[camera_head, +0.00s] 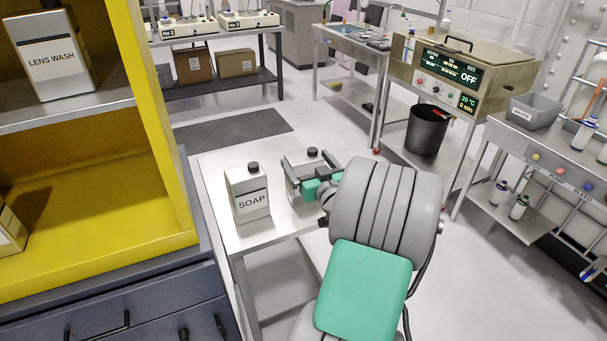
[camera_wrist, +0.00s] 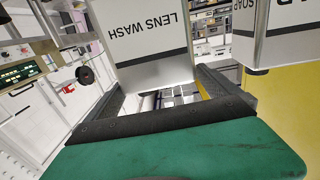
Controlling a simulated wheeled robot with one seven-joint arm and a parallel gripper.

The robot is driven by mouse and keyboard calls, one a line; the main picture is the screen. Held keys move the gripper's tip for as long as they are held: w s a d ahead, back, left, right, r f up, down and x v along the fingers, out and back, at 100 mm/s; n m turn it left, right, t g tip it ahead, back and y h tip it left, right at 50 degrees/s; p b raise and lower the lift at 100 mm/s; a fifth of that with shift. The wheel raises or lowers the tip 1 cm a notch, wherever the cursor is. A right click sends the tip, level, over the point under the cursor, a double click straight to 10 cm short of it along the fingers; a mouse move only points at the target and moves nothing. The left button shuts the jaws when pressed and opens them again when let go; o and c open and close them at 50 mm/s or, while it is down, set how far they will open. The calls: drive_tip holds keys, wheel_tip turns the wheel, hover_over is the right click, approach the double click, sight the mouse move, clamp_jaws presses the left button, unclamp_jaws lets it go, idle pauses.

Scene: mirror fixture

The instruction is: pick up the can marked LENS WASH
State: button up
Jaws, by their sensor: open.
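In the wrist view a white can marked LENS WASH (camera_wrist: 140,30) appears upside down, between and beyond the fingertips of my gripper (camera_wrist: 160,85). In the head view my gripper (camera_head: 311,170), with green pads, is at a white can (camera_head: 302,157) with a black cap on the metal table (camera_head: 232,240); its label is hidden there. The fingers are open, one to each side of this can; contact cannot be told. A can marked SOAP (camera_head: 248,194) stands just left of it. Another can marked LENS WASH (camera_head: 52,55) stands in the yellow cabinet.
The yellow cabinet (camera_head: 160,110) and blue drawers (camera_head: 120,320) stand left of the table. A black bin (camera_head: 427,130) and a control unit (camera_head: 450,75) are at the right. A white-labelled grey tray (camera_head: 533,113) sits on the far right bench. The floor between is clear.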

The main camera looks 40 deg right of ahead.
sight(300, 151)
drive_tip(key=p+x, duration=0.1)
drive_tip(key=x, duration=0.4)
drive_tip(key=shift+w+d+p, duration=0.2)
drive_tip(key=shift+w+p, duration=0.1)
drive_tip(key=shift+w, duration=0.05)
drive_tip(key=shift+c, duration=0.6)
drive_tip(key=c, duration=1.6)
drive_tip(key=shift+r, duration=0.1)
drive_tip(key=shift+c, duration=0.4)
